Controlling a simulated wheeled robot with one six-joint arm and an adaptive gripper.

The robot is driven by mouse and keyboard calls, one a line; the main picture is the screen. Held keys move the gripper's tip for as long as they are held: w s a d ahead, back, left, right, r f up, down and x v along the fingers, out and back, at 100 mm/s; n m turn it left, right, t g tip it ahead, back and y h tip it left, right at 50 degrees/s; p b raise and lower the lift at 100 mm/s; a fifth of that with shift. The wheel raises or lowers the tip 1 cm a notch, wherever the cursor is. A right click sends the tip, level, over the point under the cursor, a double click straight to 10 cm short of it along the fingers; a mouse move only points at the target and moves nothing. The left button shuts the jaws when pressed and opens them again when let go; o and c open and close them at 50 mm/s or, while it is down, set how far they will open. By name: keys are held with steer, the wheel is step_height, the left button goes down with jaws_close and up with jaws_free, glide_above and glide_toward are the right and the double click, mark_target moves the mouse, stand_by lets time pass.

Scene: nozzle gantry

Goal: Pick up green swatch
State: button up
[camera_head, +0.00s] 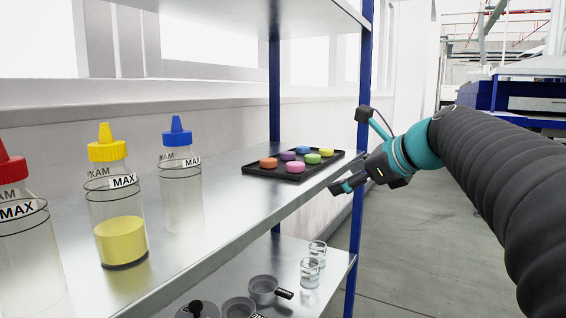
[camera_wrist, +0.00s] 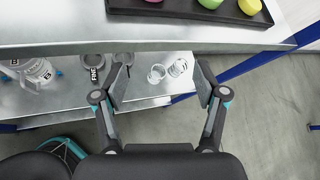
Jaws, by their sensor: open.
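The green swatch (camera_head: 312,158) is a small round disc on a black tray (camera_head: 262,172) with several other coloured discs, on the upper metal shelf. In the wrist view the green swatch (camera_wrist: 211,3) shows at the top edge, partly cut off, between a pink and a yellow disc. My gripper (camera_head: 340,188) is open and empty, just off the shelf's front edge, to the right of the tray and in front of it. In the wrist view my gripper's fingers (camera_wrist: 160,85) are spread apart with nothing between them, and the tray lies beyond them.
Bottles with red, yellow (camera_head: 120,240) and blue (camera_head: 180,190) caps stand on the shelf to the left. A blue post (camera_head: 364,70) rises near my gripper. The lower shelf holds dark pans (camera_head: 263,288) and small glasses (camera_head: 310,270). Open floor (camera_head: 420,260) lies to the right.

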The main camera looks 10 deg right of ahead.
steer(key=w+d+r+m+t+y, duration=0.1)
steer(key=w+d+r+m, duration=0.2)
steer(key=w+r+m, duration=0.15)
glide_toward(314, 156)
steer(key=x, duration=0.4)
steer(key=shift+s+a+f+b, duration=0.15)
steer(key=shift+f+b, duration=0.15)
steer(key=shift+f, duration=0.1)
steer(key=shift+t, duration=0.3)
steer(key=shift+w+r+x, duration=0.1)
steer(key=shift+r+x, duration=0.05)
steer(key=shift+x, duration=1.2)
steer(key=shift+w+r+x, duration=0.1)
steer(key=shift+r+x, duration=0.05)
steer(key=shift+x, duration=1.2)
steer(key=c, duration=1)
